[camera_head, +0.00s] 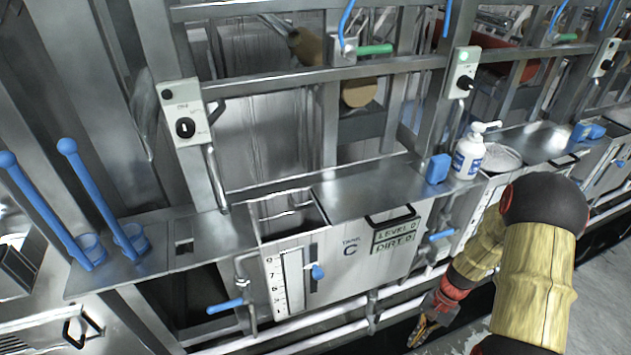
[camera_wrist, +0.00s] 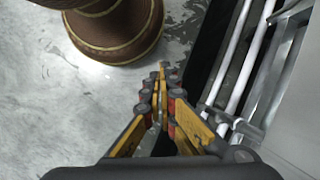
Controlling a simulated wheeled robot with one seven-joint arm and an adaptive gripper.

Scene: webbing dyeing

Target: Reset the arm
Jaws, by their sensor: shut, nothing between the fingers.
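My arm reaches down at the right of the head view, in a tan, ribbed cover with dark joints. My gripper (camera_head: 424,329) hangs low in front of the steel tank line, near the white pipes and beside the floor. In the wrist view my gripper (camera_wrist: 160,78) points forward with its yellow and black fingers together and empty. It touches nothing that I can see. The floor (camera_wrist: 70,120) is under and to the left of the fingers.
Tank C (camera_head: 345,250) has a blue-handled valve (camera_head: 224,306) and white pipes (camera_head: 290,328) along its front. A white pump bottle (camera_head: 470,150) and a blue block (camera_head: 438,168) stand on the steel ledge. Two blue-handled tools (camera_head: 95,195) stand at left. Open floor lies at right.

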